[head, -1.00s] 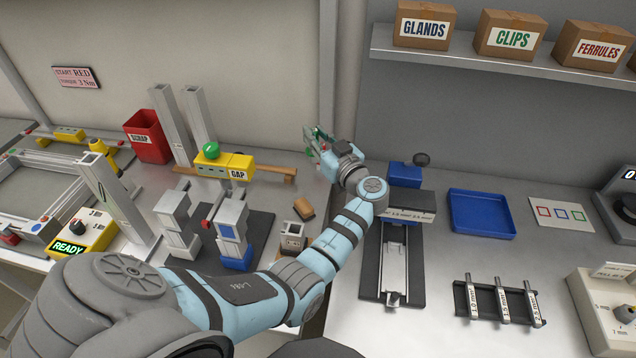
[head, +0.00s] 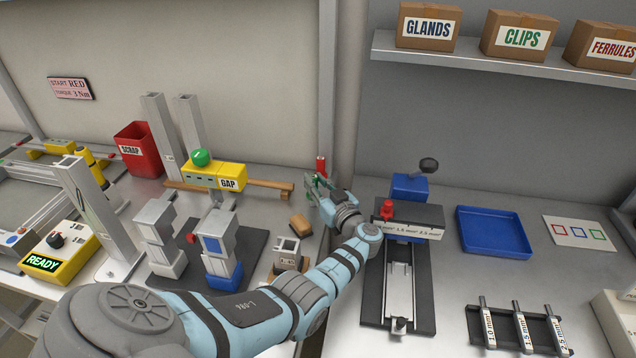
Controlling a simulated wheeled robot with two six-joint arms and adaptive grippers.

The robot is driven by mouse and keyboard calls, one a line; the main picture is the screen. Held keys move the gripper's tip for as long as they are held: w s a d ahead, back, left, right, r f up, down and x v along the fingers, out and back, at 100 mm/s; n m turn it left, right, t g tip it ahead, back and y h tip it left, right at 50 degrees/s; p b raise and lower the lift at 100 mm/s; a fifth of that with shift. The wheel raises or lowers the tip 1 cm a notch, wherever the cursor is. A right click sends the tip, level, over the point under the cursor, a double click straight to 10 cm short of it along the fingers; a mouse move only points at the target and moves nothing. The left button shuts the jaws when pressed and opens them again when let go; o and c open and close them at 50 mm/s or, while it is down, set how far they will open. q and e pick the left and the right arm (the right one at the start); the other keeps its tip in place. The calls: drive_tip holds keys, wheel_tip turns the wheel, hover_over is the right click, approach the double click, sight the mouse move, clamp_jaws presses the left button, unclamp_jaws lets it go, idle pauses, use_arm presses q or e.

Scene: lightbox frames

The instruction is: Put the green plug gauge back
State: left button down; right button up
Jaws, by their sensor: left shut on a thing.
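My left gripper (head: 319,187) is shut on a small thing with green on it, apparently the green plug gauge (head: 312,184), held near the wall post. The fingers hide most of it. A red upright piece (head: 320,165) shows just above the fingers; I cannot tell whether it belongs to the held thing. A small grey holder with a square opening (head: 289,250) stands below and left of the gripper, apart from it. My right gripper is not in view.
A yellow GAP block (head: 214,176) with a green ball stands left of the gripper. A brown block (head: 300,225) lies near the grey holder. The crimp tool (head: 408,220) is close to my forearm. A blue tray (head: 493,231) is empty at right.

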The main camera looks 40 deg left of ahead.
use_arm(q)
drive_tip(key=shift+s+f, duration=0.1)
drive_tip(key=shift+f+b, duration=0.15)
drive_tip(key=shift+b, duration=0.15)
drive_tip(key=c, duration=1.6)
unclamp_jaws()
drive_tip(key=shift+w, duration=0.2)
drive_tip(key=shift+c, duration=0.2)
drive_tip(key=shift+o, duration=1)
drive_tip(key=shift+w, duration=0.1)
